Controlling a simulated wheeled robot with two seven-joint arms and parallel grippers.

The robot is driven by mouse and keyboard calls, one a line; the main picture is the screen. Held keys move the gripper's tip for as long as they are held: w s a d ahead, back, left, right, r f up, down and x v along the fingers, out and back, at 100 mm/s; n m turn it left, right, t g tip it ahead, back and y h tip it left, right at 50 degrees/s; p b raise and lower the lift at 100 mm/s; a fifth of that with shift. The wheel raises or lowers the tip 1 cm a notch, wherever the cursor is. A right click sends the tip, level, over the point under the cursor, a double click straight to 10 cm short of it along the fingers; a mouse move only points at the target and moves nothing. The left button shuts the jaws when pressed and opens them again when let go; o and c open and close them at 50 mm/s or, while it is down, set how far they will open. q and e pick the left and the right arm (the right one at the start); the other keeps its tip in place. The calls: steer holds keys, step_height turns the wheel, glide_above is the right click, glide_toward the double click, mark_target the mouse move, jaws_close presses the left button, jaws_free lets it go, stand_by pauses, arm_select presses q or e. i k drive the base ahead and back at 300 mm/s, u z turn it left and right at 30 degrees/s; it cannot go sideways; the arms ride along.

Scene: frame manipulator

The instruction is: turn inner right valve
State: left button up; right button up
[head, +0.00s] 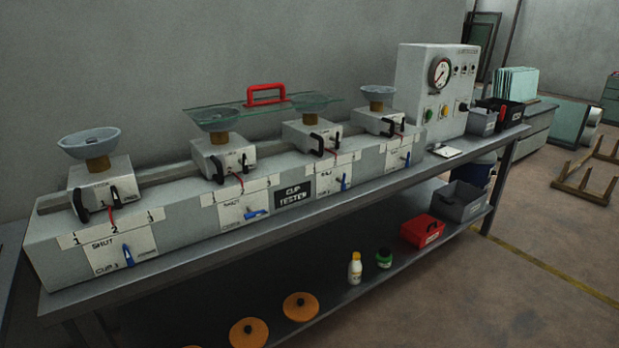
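The cup tester (292,194) is a long grey bench unit with a row of cup stations. The inner right valve (343,182) is a small blue lever on the white front panel below the third station from the left. Its lever looks close to upright. The inner left valve (256,214) has a blue lever lying nearly level. The outer left valve (128,256) and outer right valve (407,160) have blue levers close to upright. Neither of my grippers is in view.
A glass plate with a red handle (266,94) lies across the two inner cups. A gauge box (437,92) stands at the right end. The lower shelf holds orange discs (300,306), bottles (355,268) and a red box (423,231). Floor is clear at front right.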

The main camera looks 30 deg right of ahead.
mark_target(343, 182)
steer(key=z, duration=0.45)
steer(key=i, duration=0.8)
steer(key=z, duration=1.35)
steer(key=k, duration=1.1)
steer(key=u, duration=0.65)
steer(key=i, duration=1.1)
steer(key=u, duration=0.1)
